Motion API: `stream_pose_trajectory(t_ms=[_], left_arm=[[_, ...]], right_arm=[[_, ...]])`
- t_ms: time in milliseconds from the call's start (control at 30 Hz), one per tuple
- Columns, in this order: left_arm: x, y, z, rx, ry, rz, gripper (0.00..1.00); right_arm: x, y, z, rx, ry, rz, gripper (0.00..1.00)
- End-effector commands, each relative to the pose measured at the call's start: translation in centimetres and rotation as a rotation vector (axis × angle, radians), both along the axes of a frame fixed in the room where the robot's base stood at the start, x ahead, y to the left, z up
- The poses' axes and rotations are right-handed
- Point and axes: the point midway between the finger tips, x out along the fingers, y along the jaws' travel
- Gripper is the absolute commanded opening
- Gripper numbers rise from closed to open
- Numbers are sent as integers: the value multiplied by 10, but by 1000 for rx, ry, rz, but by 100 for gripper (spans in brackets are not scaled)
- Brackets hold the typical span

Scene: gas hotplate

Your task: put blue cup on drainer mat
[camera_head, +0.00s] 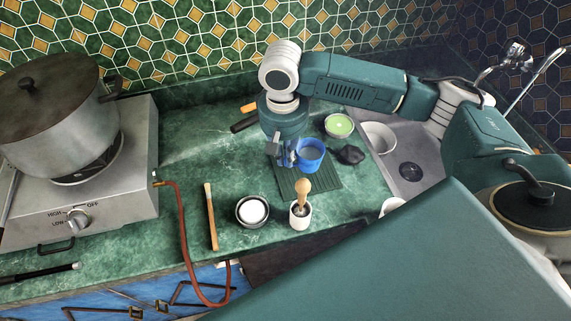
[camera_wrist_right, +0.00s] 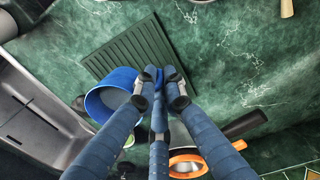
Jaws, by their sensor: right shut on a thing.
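In the right wrist view the gripper's fingers (camera_wrist_right: 160,86) close at the side of the cup (camera_wrist_right: 97,98), and the cup's mouth is visible. There the cup overlaps an edge of the mat (camera_wrist_right: 128,50). I cannot tell whether the cup touches the mat. My left gripper is not in view.
A green-filled bowl (camera_head: 339,126), a dark lump (camera_head: 350,155) and a pale bowl (camera_head: 379,137) stand close to the mat, beside the sink (camera_head: 405,185). A white holder (camera_head: 300,215) with a wooden-handled tool is in front. An orange-rimmed pan (camera_wrist_right: 187,163) lies behind the gripper.

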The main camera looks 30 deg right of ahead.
Motion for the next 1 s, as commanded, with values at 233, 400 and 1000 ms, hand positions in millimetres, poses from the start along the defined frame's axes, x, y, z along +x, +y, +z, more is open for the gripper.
stream_pose_trajectory(t_ms=[233, 400, 1000], left_arm=[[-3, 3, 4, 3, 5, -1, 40], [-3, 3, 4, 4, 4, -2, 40], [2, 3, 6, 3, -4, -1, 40]], right_arm=[[-1, 0, -34, -2, 1, -1, 0], [0, 0, -43, -1, 0, 1, 0], [0, 0, -45, -1, 0, 0, 28]])
